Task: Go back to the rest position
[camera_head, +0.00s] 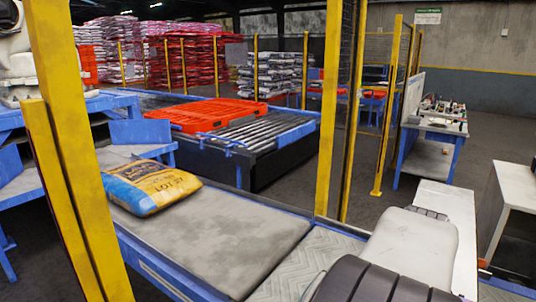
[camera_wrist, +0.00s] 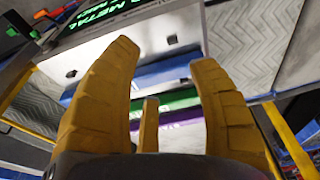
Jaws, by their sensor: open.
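My gripper (camera_wrist: 163,54) shows in the wrist view with its yellow fingers spread apart and nothing between them. A pale panel with dark holes lies beyond the fingers, with blue, green and purple strips below it. I cannot make out my gripper in the head view; a white and black arm part of mine fills the lower right. A yellow and blue sack (camera_head: 150,186) lies flat on the grey conveyor belt (camera_head: 222,245), apart from that arm part.
Yellow posts (camera_head: 333,110) with mesh stand close in front. Behind the belt are a roller conveyor (camera_head: 262,134) and an orange pallet (camera_head: 205,115). A blue-legged table (camera_head: 432,124) holds small items at right. A dark screen with green letters (camera_wrist: 110,14) tops the wrist view.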

